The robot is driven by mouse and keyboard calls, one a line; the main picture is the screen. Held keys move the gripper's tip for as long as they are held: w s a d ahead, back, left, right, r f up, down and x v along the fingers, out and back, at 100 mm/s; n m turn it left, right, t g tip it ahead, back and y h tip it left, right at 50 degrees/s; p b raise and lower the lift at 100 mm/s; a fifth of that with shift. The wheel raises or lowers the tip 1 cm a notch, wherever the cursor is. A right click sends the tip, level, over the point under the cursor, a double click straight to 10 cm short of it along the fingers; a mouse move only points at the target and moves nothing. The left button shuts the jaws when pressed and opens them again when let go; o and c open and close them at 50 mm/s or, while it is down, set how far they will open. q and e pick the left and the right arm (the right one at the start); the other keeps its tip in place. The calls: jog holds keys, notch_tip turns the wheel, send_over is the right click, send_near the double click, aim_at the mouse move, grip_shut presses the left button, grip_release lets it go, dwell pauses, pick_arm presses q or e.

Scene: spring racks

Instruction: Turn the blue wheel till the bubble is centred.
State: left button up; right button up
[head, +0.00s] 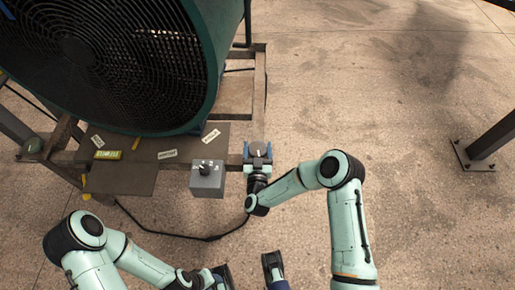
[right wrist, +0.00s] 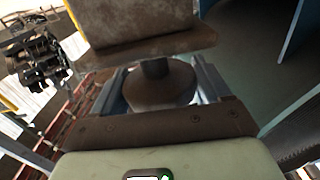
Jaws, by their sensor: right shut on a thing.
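My right gripper (head: 258,152) is at the front edge of the fan's frame, its two blue-sided fingers on either side of a small brownish round knob with a pale mark. It is shut on this knob. In the right wrist view the round knob (right wrist: 160,88) on its short stem sits between the grey-blue fingers; it looks rusty brown, not blue. A small yellow-green strip (head: 107,155) on the frame's plate may be the level; no bubble can be made out. My left gripper (head: 247,270) is low in the head view, fingers apart and empty.
A big teal fan (head: 215,45) stands on the rusty frame (head: 258,95). A grey box (head: 207,181) with a black dial is just left of my right gripper. A black cable (head: 165,233) lies on the floor. A metal post (head: 495,135) stands at right; floor between is clear.

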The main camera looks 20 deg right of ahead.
jog(key=shift+r, duration=0.1)
jog(key=o, duration=1)
pick_arm(q)
jog(key=w+a+f+t+y+b, duration=0.1)
jog(key=w+a+f+t+b, duration=0.1)
jog(key=w+f+b, duration=0.2)
jog(key=shift+w+a+f, duration=0.4)
jog(key=shift+w+f, duration=0.2)
jog(key=shift+w, duration=0.55)
pick_arm(e)
jog(key=shift+v, duration=6.65)
